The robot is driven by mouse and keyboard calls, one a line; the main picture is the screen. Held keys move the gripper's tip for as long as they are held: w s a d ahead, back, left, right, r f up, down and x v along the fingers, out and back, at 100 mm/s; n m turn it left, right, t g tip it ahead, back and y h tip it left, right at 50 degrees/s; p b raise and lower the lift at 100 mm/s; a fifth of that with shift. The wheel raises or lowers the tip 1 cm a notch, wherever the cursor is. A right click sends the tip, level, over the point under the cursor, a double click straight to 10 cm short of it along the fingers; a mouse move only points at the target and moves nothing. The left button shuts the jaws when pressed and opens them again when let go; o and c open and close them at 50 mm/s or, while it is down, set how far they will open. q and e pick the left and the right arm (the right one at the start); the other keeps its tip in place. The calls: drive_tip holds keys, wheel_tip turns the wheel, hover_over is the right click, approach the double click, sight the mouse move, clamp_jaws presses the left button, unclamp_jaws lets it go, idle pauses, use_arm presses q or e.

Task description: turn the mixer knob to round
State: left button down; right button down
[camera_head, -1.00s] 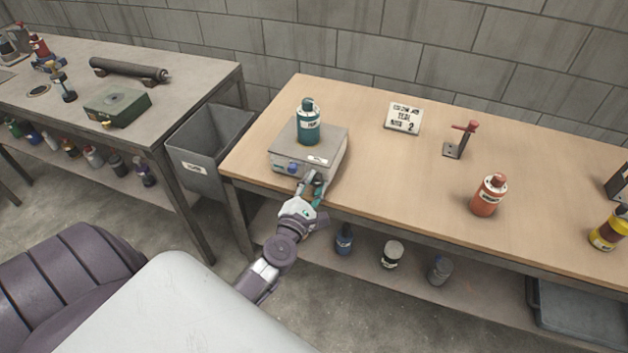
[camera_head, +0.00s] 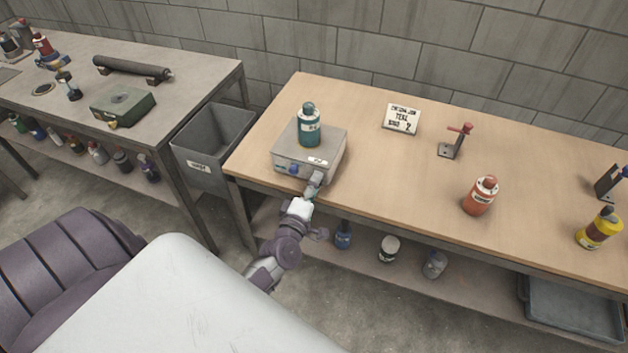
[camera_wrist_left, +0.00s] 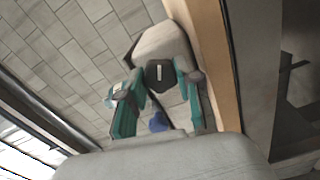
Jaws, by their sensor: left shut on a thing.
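The mixer (camera_head: 292,158) is a grey box on the wooden bench near its left front corner, with a teal bottle (camera_head: 309,128) upright on top. Its front has a blue knob (camera_head: 293,169) at the left, which also shows in the left wrist view (camera_wrist_left: 157,122). To the right is a dark mixer knob (camera_wrist_left: 160,73) with a white mark line, seen upright in the left wrist view. My left gripper (camera_head: 312,189) reaches the mixer's front from below. Its teal fingers (camera_wrist_left: 160,90) are shut on the dark knob, one on either side. My right gripper is out of view.
A sign card (camera_head: 401,118), a red-handled stand (camera_head: 455,141), an orange bottle (camera_head: 481,196) and a yellow bottle (camera_head: 599,229) stand on the bench to the right. A grey bin (camera_head: 200,150) stands left of the bench.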

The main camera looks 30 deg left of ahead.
use_arm(q)
drive_tip(key=m+p, duration=0.1)
drive_tip(key=m, duration=0.2)
drive_tip(key=shift+r+m+p, duration=0.15)
drive_tip(key=shift+m+p, duration=0.15)
drive_tip(key=shift+m, duration=0.1)
drive_tip(key=m+p, duration=0.1)
drive_tip(key=m, duration=0.2)
drive_tip(key=shift+m, duration=0.3)
drive_tip(key=m+p, duration=0.1)
drive_tip(key=m, duration=0.2)
drive_tip(key=shift+m+p, duration=0.7)
drive_tip(key=shift+m, duration=1.4)
drive_tip(key=c, duration=0.8)
unclamp_jaws()
